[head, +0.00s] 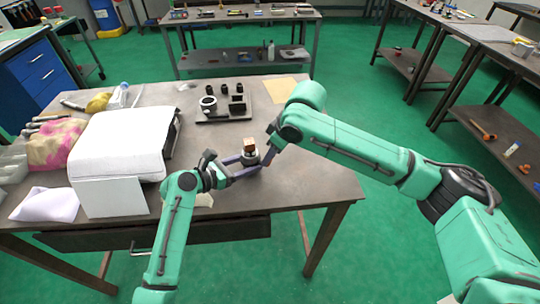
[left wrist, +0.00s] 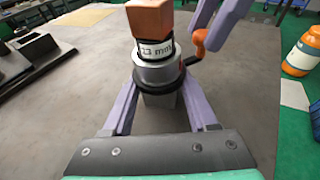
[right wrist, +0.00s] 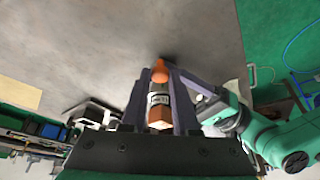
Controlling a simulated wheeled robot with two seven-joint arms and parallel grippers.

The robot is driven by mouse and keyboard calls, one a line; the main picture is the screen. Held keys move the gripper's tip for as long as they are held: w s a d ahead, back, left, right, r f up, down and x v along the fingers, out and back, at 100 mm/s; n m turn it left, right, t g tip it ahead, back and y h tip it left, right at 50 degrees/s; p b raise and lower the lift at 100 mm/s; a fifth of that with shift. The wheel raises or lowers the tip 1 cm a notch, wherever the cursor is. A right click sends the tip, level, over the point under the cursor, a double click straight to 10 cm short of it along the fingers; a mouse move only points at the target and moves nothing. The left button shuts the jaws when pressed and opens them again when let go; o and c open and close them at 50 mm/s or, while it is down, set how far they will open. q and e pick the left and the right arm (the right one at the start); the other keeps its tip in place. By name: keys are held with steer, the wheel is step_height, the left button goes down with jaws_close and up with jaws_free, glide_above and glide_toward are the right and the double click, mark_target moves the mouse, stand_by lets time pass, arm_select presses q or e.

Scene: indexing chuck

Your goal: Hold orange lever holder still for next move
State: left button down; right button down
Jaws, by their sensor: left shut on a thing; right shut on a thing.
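The orange lever holder (left wrist: 158,72) is an upright silver cylinder on a dark base, with a "23 mm" label and an orange-brown block (left wrist: 153,20) on top. An orange lever (left wrist: 198,46) sticks out at its side. In the head view the holder stands near the table's right front edge. My left gripper (head: 249,164) is shut on the holder's body, one purple finger on each side. My right gripper (head: 266,160) is shut at the lever side; its fingers show in the right wrist view around the orange lever tip (right wrist: 160,72). The exact contact there is partly hidden.
A dark plate (head: 225,114) with several black parts lies behind the holder. A tan sheet (head: 280,90) lies at the back right. Bare tabletop surrounds the holder; the table edge is close on the right.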

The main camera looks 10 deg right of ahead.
steer(key=shift+w+d+n+g, duration=0.3)
steer(key=shift+w+n, duration=0.3)
steer(key=shift+n, duration=0.4)
steer(key=w+n, duration=0.1)
steer(key=w+n+g+y, duration=0.1)
steer(key=n, duration=0.1)
steer(key=shift+d+n, duration=0.2)
steer(key=shift+n, duration=0.1)
steer(key=shift+w+a+n+g, duration=0.1)
steer(key=shift+w+n+g, duration=0.5)
steer(key=shift+n, duration=0.55)
steer(key=shift+w+n+g, duration=0.4)
steer(key=shift+w+n, duration=0.25)
steer(key=shift+n, duration=0.5)
steer(key=c, duration=0.7)
jaws_free()
steer(key=shift+o, duration=0.2)
steer(key=shift+r, duration=0.1)
